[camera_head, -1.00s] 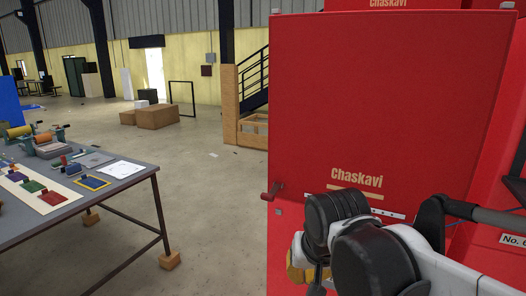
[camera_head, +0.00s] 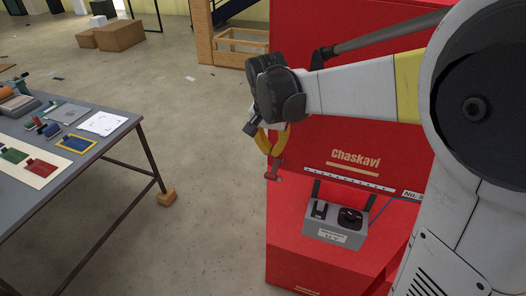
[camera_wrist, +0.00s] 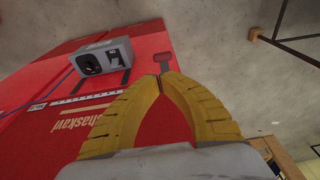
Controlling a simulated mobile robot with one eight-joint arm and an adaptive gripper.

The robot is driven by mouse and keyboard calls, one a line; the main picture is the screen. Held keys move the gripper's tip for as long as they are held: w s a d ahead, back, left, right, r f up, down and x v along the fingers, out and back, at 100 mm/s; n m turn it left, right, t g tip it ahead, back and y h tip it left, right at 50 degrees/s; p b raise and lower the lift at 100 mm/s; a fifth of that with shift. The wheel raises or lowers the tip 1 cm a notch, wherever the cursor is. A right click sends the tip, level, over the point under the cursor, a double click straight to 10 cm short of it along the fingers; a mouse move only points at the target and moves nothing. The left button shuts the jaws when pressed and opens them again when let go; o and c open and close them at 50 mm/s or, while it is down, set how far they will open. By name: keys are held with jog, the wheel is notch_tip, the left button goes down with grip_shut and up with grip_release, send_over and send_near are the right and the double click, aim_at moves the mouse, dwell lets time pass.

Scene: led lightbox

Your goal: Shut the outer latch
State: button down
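The outer latch (camera_head: 275,169), a small dark-red lever, sits at the left edge of the red lightbox (camera_head: 320,240), just below the Chaskavi lettering. In the wrist view the latch (camera_wrist: 163,62) shows just beyond my fingertips. My gripper (camera_head: 272,153) has curved yellow fingers and hangs directly over the latch in the head view. In the wrist view the fingertips (camera_wrist: 160,77) come together with nothing clearly between them. I cannot tell whether they touch the latch. Part of the lightbox is hidden behind my arm.
A grey control unit (camera_head: 335,220) with a dark knob and blue cable is on the lightbox, right of the latch. A grey worktable (camera_head: 90,165) with coloured printing items stands at the left. Open concrete floor (camera_head: 205,190) lies between them.

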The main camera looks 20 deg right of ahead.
aim_at(272, 177)
jog(key=f, duration=0.3)
jog(key=w+f, duration=0.1)
jog(key=f, duration=0.3)
jog(key=w+d+f, duration=0.1)
jog(key=f, duration=0.3)
jog(key=shift+d, duration=0.1)
jog(key=shift+s+f+b, duration=0.15)
jog(key=shift+f+b, duration=0.05)
jog(key=shift+b, duration=0.2)
